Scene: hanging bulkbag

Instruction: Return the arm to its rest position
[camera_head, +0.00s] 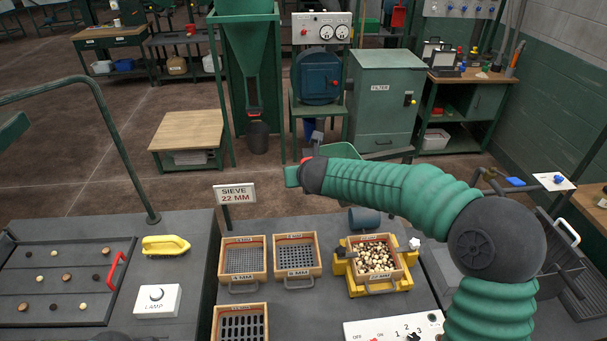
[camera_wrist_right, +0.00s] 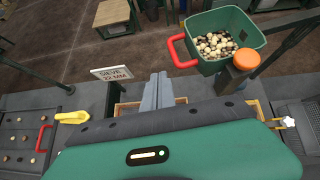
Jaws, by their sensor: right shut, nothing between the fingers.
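My right arm (camera_head: 400,187) is green and ribbed, reaching in from the right of the head view and across above the bench. A green bin (camera_wrist_right: 239,24) with a red handle holds nuts, right of and apart from the fingers. In the head view the bin (camera_head: 343,151) is mostly hidden behind my arm.
Two sieves (camera_head: 270,259) lie mid-bench, with another sieve (camera_head: 216,325) in front. A nut-filled sieve (camera_head: 402,262) sits on a yellow stand (camera_head: 358,283). A lamp box (camera_head: 157,301), yellow object (camera_head: 166,245) and tray (camera_head: 45,315) are left. Floor shows beyond the bench.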

